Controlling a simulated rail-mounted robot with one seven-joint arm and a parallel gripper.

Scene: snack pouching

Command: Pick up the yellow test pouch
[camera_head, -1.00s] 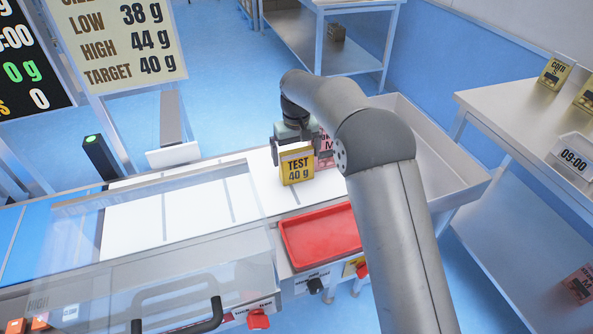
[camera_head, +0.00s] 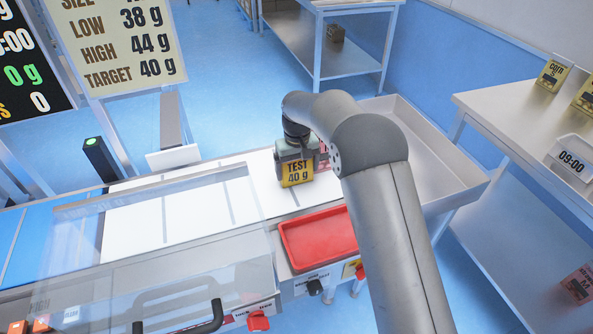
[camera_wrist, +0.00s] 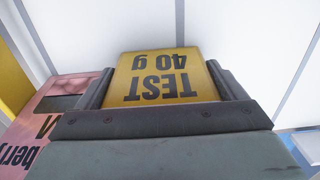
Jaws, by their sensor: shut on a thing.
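The yellow test pouch (camera_head: 297,176), printed "TEST 40 g", stands on the white belt near its right end. My gripper (camera_head: 297,163) has come down over it from above and is shut on it, with a finger at each side edge. In the wrist view the pouch (camera_wrist: 163,78) shows between the two dark fingers (camera_wrist: 165,90), its print upside down. Its lower part rests at or just above the belt; I cannot tell which.
A pink pouch (camera_wrist: 62,110) stands close beside the gripper, mostly hidden by my arm in the head view. A red tray (camera_head: 318,238) lies in front of the belt. A clear cover (camera_head: 160,235) spans the belt to the left. A grey metal bin (camera_head: 430,150) is at right.

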